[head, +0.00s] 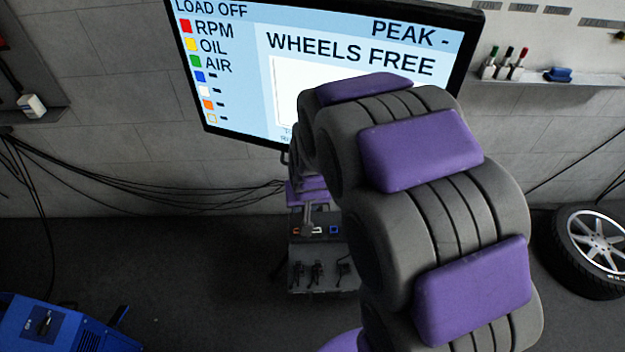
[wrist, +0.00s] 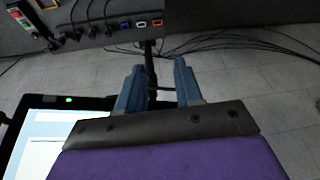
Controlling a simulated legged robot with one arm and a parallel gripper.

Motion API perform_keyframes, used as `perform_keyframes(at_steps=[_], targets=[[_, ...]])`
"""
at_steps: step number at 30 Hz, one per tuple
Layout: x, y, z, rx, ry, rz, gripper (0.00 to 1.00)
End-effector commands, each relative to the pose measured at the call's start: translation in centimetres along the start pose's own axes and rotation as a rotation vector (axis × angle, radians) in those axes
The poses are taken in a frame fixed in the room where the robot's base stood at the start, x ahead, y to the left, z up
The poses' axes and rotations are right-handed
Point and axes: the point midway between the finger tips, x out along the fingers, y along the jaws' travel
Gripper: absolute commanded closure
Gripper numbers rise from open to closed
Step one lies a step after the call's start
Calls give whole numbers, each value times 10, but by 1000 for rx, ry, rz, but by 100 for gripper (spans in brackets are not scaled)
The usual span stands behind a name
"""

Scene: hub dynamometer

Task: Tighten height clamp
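In the wrist view my gripper (wrist: 159,66) has its two blue-grey fingers spread apart. A thin dark pole (wrist: 149,70) runs down from the console between the fingers in the picture, closer to the left one. I cannot tell whether it lies within their reach or beyond them. No clamp handle can be made out clearly; the palm hides the pole's lower part in the picture. In the head view my arm covers the middle, and the clamp cannot be picked out there.
A large screen (head: 350,45) reads "WHEELS FREE". A console (head: 320,255) with coloured sockets and plugged cables stands below; it also shows in the wrist view (wrist: 195,20). Loose cables (head: 150,195) hang along the wall. A wheel (head: 595,245) and blue machine (head: 50,325) flank the floor.

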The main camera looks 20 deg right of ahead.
Motion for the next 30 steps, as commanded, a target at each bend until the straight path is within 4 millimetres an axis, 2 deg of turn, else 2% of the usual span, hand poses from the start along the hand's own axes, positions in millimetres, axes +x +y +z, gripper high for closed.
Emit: perform_keyframes(at_steps=[1,6,15,23,30], targets=[[16,0,-12,12,26,4,65],[63,1,-54,49,149,13,65],[143,12,-106,98,371,43,65],[204,26,-130,119,565,74,65],[252,40,-129,120,739,104,65]])
